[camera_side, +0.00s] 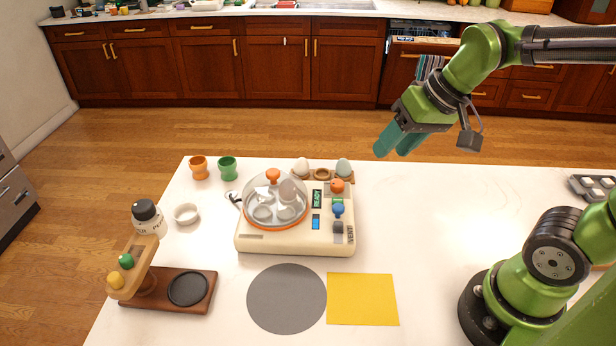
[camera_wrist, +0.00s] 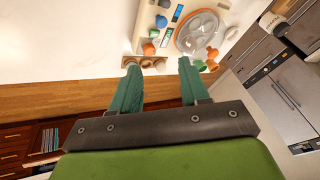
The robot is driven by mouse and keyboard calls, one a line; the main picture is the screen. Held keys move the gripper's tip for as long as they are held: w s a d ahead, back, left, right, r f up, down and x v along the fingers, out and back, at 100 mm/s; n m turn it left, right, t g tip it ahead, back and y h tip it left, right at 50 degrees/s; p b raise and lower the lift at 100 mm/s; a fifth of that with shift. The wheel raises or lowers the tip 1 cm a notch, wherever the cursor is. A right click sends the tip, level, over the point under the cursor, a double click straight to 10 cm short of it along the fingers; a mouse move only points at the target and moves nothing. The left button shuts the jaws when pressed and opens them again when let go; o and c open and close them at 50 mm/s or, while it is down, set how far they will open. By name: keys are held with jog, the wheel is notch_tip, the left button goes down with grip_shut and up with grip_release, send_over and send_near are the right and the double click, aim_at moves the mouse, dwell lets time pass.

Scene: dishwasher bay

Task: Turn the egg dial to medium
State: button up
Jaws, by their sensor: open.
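A cream egg cooker (camera_side: 290,245) with a clear lid (camera_side: 262,190) and orange lid knob (camera_side: 273,175) stands on the white counter. Its right-hand panel has an orange knob (camera_side: 337,186), a blue knob (camera_side: 338,208) and a grey control (camera_side: 338,228). A green display (camera_side: 317,198) appears to read READY. I cannot tell which control is the egg dial or read its setting. My gripper (camera_side: 391,151) is open and empty, raised to the right of and behind the cooker, touching nothing. The wrist view shows my teal fingers (camera_wrist: 158,65) apart, with the cooker (camera_wrist: 185,12) beyond them.
Eggs in a wooden holder (camera_side: 322,174) stand behind the cooker. Orange (camera_side: 199,168) and green (camera_side: 228,168) cups are at back left. A grey disc (camera_side: 286,299) and yellow mat (camera_side: 363,299) lie in front. The right counter is mostly clear.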

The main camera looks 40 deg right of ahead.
aim_at(337, 183)
jog(key=w+d+f+n+g+h, duration=0.2)
jog(key=w+n+g, duration=0.3)
jog(key=w+n, duration=0.7)
jog(key=w+f+m, duration=0.1)
jog(key=f, duration=0.9)
jog(key=w+f+m, duration=0.1)
jog(key=f, duration=0.4)
jog(key=shift+w+d+f+m, duration=0.1)
jog(key=shift+w+f+m, duration=0.2)
jog(key=shift+f, duration=0.05)
jog(key=c, duration=0.8)
jog(key=shift+o, duration=0.2)
